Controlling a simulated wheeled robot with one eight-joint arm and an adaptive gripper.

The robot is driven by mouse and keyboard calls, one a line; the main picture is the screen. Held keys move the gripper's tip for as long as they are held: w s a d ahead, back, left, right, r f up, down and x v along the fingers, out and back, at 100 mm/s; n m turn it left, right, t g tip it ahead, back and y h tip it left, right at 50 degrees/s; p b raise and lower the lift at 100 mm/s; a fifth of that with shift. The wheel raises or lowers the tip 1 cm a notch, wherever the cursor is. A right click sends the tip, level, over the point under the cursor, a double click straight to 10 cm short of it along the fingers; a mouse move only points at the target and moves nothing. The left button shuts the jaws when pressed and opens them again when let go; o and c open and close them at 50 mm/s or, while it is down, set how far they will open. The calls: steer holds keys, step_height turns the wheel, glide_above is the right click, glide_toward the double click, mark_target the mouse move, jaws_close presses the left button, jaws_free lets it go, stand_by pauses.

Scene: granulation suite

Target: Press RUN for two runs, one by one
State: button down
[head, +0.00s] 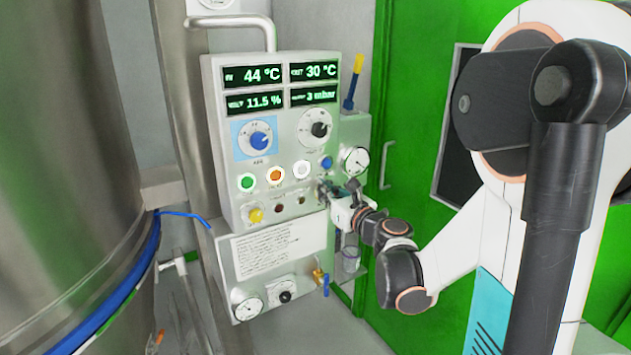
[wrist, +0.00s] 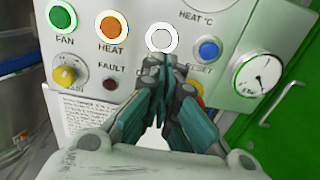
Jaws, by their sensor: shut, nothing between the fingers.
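The control panel (head: 215,150) carries a row of round buttons. The green FAN button (wrist: 62,16) and the orange HEAT button (wrist: 111,27) are lit. A white button (wrist: 161,38) with a bright ring is to their right; its label is hidden behind my fingers, and I read no RUN label. In the head view the white button (head: 302,169) is unobstructed. My gripper (wrist: 166,62) is shut and empty, its tips just below the white button in the wrist view; whether they touch the panel I cannot tell. The head view shows my gripper (head: 325,188) at the panel's lower right.
A blue RESET button (wrist: 208,50) and a gauge (wrist: 256,75) are right of the fingers. A yellow knob (wrist: 67,75) is lower left. Displays (head: 281,88) read 44 °C, 30 °C, 11.5 % and 3 mbar. A steel vessel (head: 65,150) stands left, a green door (head: 410,120) right.

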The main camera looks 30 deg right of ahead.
steer(key=s, duration=0.5)
steer(key=shift+s+d+p, duration=0.1)
steer(key=shift+s+p, duration=0.05)
steer(key=shift+p, duration=0.2)
steer(key=shift+r, duration=0.1)
